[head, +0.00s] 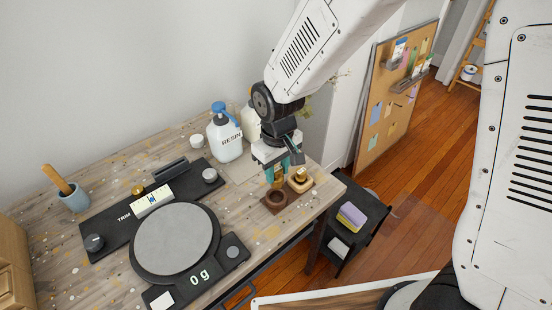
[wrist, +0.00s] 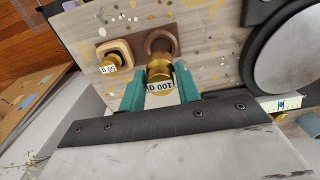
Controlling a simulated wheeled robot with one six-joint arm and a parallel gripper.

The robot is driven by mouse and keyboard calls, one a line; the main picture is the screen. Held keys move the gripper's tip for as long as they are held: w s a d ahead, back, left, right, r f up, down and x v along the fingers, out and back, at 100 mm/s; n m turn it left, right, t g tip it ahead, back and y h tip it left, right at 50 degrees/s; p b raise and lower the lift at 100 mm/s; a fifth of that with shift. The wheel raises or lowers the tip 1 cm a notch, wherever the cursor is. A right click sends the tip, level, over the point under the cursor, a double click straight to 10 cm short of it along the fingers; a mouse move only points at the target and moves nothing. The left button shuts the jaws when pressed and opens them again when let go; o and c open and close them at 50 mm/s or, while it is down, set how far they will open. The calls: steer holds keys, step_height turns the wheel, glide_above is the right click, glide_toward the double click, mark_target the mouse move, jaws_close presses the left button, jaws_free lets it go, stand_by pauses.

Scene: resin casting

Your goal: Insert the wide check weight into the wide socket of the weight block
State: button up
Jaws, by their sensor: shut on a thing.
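My gripper (wrist: 160,92) has teal fingers shut on the wide check weight (wrist: 158,70), a brass piece labelled "100 g". In the head view the weight (head: 277,182) shows small below my gripper (head: 277,170). The weight block (wrist: 106,46) is brown, near the table's right end. Its wide socket (wrist: 161,37) is a dark ring, also visible in the head view (head: 275,200). The weight overlaps the ring's near edge in the wrist view, and I cannot tell its height above it. A brass "50 g" weight (wrist: 112,62) stands in the block's paler socket.
A scale (head: 175,238) reading "0 g" lies to the left of the block. A resin bottle (head: 224,135) stands behind, near my gripper. A black cart (head: 350,240) with a sponge stands beyond the table's right edge.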

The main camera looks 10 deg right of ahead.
mark_target(277, 186)
steer(key=shift+a, duration=0.1)
steer(key=shift+s+f, duration=0.1)
steer(key=shift+f, duration=2.05)
steer(key=shift+f, duration=1.15)
steer(key=o, duration=1.1)
